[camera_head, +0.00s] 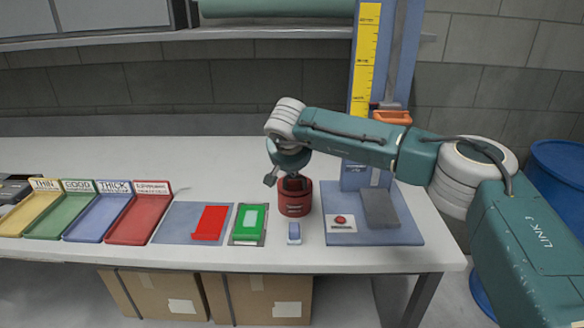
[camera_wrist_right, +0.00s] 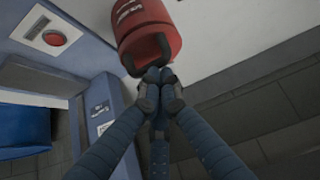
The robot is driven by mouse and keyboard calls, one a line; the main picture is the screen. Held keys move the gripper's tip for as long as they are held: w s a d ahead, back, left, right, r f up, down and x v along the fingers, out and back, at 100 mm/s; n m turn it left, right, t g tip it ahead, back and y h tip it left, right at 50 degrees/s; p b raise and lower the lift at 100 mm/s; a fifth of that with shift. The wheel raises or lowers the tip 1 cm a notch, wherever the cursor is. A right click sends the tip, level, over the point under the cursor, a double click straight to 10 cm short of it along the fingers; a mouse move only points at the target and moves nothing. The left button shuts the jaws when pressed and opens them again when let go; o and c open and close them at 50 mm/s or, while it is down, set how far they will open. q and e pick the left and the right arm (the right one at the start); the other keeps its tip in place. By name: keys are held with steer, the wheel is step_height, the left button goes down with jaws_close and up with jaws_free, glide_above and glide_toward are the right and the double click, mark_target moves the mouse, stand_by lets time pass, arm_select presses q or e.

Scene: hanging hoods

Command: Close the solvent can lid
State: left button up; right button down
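The red solvent can (camera_head: 294,204) stands upright on the table, left of the blue mat. It also shows in the wrist view (camera_wrist_right: 147,32), tilted by the camera angle. My right gripper (camera_head: 285,180) is over the can's top. The lid is not clearly made out; the wrist and dark gripper parts cover much of the can's top in the head view. My left gripper is out of view.
Labelled trays stand left.

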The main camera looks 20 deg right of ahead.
steer(key=shift+s+f, duration=0.2)
steer(key=shift+f, duration=0.2)
steer(key=shift+s+f, duration=0.2)
stand_by(0.3)
